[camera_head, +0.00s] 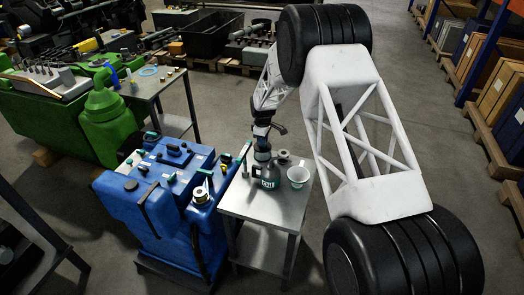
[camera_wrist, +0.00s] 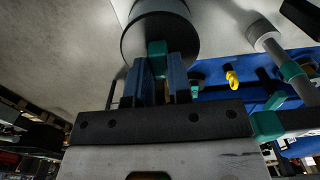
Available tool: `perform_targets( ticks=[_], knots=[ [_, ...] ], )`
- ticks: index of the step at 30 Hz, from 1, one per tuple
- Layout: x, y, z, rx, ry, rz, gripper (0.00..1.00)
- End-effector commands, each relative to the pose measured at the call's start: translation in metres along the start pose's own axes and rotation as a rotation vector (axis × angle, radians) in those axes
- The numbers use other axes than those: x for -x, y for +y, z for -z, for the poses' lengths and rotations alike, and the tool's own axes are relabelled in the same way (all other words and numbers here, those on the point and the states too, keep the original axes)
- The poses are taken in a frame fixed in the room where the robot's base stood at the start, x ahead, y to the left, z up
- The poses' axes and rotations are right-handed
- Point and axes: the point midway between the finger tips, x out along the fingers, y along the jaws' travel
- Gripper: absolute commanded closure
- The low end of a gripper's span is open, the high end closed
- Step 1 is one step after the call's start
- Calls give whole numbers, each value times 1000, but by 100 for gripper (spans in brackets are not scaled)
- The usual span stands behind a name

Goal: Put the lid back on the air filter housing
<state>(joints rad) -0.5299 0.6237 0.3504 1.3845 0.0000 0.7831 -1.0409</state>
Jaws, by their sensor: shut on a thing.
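My gripper (camera_head: 262,152) is over the left part of the steel side table, close to the blue engine. In the wrist view its two blue fingers (camera_wrist: 161,68) are shut on a teal grip of a dark round part with a grey face, which I take to be the lid (camera_wrist: 187,40). The lid is largely lost behind my gripper in the head view. A cream-topped black cylinder (camera_head: 201,195) stands at the engine's near right edge and may be the air filter housing; its opening is not clear.
The blue engine (camera_head: 130,205) has raised teal-marked fittings. A green engine (camera_head: 100,125) stands farther left.

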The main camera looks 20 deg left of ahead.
Motion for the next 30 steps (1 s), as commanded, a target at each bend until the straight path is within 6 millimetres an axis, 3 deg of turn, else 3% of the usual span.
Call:
perform_targets(
  ticks=[30],
  knots=[
    [41, 0, 0, 0, 0, -1, 100]
  ],
)
